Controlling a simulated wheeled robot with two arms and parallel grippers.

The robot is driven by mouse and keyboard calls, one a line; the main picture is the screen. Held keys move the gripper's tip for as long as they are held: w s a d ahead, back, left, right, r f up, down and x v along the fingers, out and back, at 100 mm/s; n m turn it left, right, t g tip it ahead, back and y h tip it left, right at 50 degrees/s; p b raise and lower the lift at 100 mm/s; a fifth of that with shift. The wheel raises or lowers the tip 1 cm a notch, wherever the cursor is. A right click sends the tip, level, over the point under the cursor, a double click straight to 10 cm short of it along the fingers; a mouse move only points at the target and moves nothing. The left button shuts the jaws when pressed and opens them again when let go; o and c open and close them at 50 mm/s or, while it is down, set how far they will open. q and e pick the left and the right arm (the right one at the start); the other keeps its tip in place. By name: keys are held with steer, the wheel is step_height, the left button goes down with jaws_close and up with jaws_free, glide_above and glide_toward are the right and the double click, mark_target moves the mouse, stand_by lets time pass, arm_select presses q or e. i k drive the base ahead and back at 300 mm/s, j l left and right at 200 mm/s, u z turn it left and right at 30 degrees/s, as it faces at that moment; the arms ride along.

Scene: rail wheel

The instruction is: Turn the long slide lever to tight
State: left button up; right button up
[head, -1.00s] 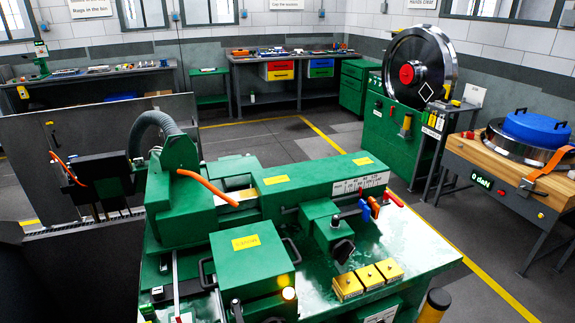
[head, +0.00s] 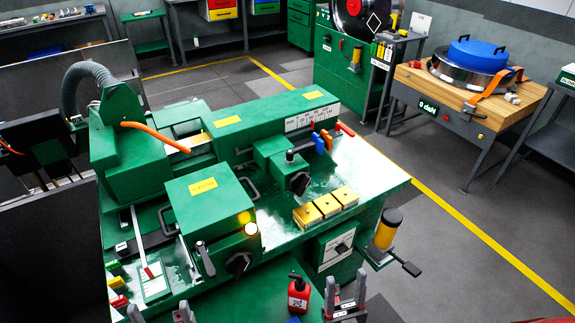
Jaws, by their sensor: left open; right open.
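The green machine (head: 270,107) fills the middle of the head view. I cannot tell for sure which lever is the long slide lever; no readable label marks it. A grey lever with a dark knob (head: 204,260) stands at the front of the large green block (head: 210,190). A short black-topped lever (head: 290,156) stands on the smaller green slide block (head: 268,150). Black star-shaped knobs show beside both blocks. My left gripper (head: 159,314) is open and empty at the bottom edge, partly cut off. My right gripper (head: 345,295) is open and empty, in front of the machine.
A red bottle (head: 299,294) stands left of my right gripper. Three yellow boxes (head: 326,206) sit on the machine bed. A yellow cylinder (head: 386,232) and a panel with a black knob (head: 335,248) are on the front right.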

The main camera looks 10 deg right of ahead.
mark_target(290, 153)
steer(key=i+l, duration=0.1)
steer(key=l, duration=1.05)
steer(key=i+l, duration=0.15)
steer(key=l, duration=0.45)
steer(key=i+j, duration=0.1)
steer(key=j, duration=0.25)
steer(key=i+j, duration=0.1)
steer(key=j, duration=0.25)
steer(key=u, duration=0.05)
